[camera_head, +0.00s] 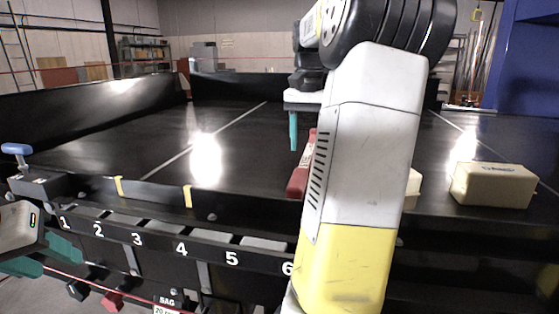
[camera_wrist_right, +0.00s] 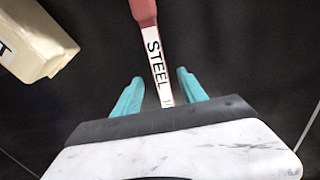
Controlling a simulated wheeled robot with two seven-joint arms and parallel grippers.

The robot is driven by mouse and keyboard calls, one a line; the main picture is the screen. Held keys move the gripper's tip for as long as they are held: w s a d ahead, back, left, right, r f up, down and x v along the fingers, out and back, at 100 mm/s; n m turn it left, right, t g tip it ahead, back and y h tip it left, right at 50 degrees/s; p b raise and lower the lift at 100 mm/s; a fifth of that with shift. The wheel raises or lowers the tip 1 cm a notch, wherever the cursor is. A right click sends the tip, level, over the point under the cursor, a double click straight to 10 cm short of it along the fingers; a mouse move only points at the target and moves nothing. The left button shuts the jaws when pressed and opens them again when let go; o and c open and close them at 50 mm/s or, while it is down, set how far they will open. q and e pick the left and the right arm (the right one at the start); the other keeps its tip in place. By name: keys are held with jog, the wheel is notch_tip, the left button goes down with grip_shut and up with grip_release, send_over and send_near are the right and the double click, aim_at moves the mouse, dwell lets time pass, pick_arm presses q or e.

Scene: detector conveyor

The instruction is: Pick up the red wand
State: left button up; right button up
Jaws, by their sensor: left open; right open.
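The red wand (camera_head: 299,181) lies on the black conveyor in the head view, partly hidden behind my right arm. In the right wrist view the wand (camera_wrist_right: 143,10) shows its red part at the top and a white strip reading "STEEL" running down between my fingers. My right gripper (camera_wrist_right: 159,75) is open, with one teal finger on each side of the strip and gaps to both. In the head view one teal finger of my right gripper (camera_head: 293,130) points down left of the wand. My left gripper (camera_head: 45,254) is open at the left, outside the conveyor's front edge.
A cream block (camera_head: 493,185) lies on the conveyor at right. Another cream block (camera_head: 413,187) is mostly hidden by my right arm; a cream block (camera_wrist_right: 35,40) also shows in the wrist view. The numbered front rail (camera_head: 150,240) borders the belt. The left belt is clear.

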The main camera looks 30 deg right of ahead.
aim_at(306, 159)
jog(key=shift+w+d+f, duration=0.1)
jog(key=shift+f, duration=1.75)
grip_shut()
